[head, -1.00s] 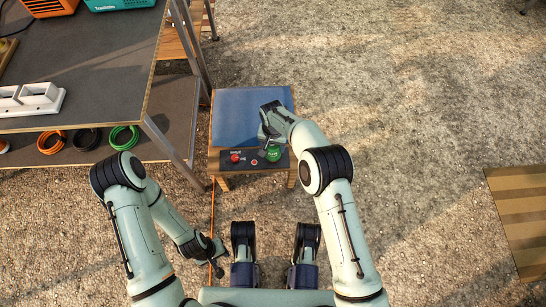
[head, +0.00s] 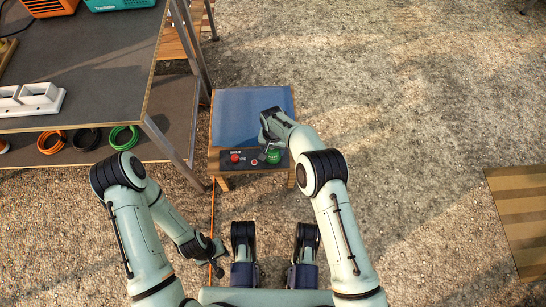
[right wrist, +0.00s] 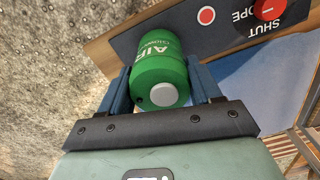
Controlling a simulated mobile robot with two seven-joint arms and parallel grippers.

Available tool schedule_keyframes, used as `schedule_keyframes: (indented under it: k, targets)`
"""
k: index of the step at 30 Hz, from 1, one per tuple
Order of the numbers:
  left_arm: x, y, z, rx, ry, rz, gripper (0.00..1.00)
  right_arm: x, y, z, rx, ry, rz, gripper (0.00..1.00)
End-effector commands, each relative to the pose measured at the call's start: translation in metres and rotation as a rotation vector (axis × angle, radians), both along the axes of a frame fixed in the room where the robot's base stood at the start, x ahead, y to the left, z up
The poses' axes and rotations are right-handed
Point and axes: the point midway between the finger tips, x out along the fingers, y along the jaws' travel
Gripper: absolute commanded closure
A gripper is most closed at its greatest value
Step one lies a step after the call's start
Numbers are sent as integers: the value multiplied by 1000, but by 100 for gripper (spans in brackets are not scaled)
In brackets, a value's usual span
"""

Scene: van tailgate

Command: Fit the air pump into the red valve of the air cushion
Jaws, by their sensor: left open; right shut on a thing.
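The air pump (right wrist: 158,58) is a green cylinder with white lettering and a pale round end. My right gripper (right wrist: 158,72) is shut on it, with a blue finger on either side. In the head view the pump (head: 275,157) is partly hidden by the gripper, over the right part of a dark panel. A red knob (head: 236,157) stands on the panel's left part, with a smaller red ringed spot (head: 254,162) between knob and pump. The blue air cushion (head: 240,105) lies behind the panel. My left gripper (head: 218,268) is open and empty, low at the left.
The panel (right wrist: 238,40) carries "SHUT" and partly cut-off "OPE" lettering. Panel and cushion sit on a small wooden stand (head: 225,170). A grey workbench (head: 85,75) with coiled cables below stands at the left. An orange cord (head: 212,215) runs down beside the stand.

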Motion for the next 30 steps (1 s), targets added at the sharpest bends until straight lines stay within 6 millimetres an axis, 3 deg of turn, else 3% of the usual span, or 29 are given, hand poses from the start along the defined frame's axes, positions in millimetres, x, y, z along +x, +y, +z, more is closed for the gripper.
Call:
schedule_keyframes:
  k: [8,9,11,12,24,25,30]
  targets:
    - [0,0,0,0,0,0,57,1,0,-1,1,-1,0,79]
    - [0,0,0,0,0,0,57,1,0,-1,1,-1,0,30]
    - [0,0,0,0,0,0,57,1,0,-1,1,-1,0,11]
    - [0,0,0,0,0,0,57,0,0,-1,1,-1,0,7]
    - [-9,1,-1,-1,27,3,57,0,0,-2,0,1,0,7]
    - [-13,1,0,-2,38,4,57,0,0,1,0,0,0,7]
    - [10,-1,11,2,-35,-4,57,1,0,40,1,-3,0,7]
